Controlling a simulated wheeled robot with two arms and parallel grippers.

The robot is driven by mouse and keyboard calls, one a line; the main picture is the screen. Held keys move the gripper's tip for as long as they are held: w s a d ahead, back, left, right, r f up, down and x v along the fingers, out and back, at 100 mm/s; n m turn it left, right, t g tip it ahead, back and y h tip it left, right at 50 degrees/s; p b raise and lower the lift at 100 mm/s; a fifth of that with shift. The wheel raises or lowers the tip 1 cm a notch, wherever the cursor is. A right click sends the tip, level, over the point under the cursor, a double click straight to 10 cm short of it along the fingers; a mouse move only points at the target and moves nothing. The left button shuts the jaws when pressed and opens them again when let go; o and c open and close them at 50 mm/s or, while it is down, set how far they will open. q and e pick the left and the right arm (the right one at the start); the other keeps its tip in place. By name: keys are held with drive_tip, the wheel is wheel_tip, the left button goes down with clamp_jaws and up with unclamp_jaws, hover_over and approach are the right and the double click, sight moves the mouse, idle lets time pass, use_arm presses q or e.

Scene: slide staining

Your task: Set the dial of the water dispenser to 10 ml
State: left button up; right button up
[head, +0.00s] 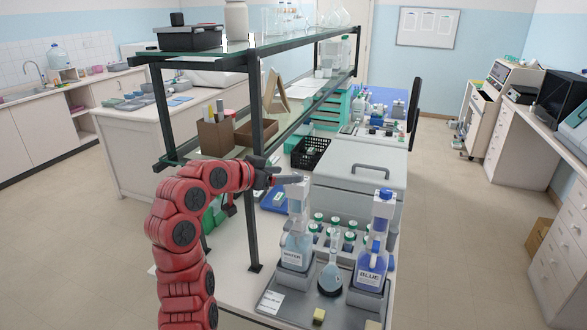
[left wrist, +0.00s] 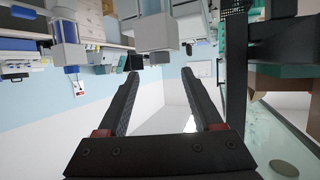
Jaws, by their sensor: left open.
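The water dispenser (head: 297,252) is a clear bottle labelled WATER with a pale head (head: 298,196), standing upright on a grey tray. My left gripper (head: 291,179) is at the top of that head, coming from the left, with its fingers pointing right. I cannot tell whether it touches. In the left wrist view my two black fingers (left wrist: 161,100) are apart with nothing between them. A pale grey block (left wrist: 153,32), apparently the dispenser head, lies beyond the fingertips. The dial's marks and setting are too small to read. My right gripper is not in view.
A dispenser labelled BLUE (head: 371,262) stands to the right on the grey tray (head: 330,308). Several green-capped bottles (head: 349,240) are behind. A dark shelf post (head: 254,150) rises close by my left wrist.

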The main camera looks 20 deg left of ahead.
use_arm(q)
drive_tip(key=p+x, duration=0.1)
drive_tip(key=x, duration=0.3)
drive_tip(key=shift+w+d+f, duration=0.15)
drive_tip(key=shift+w, duration=0.15)
drive_tip(key=shift+c, duration=0.3)
clamp_jaws()
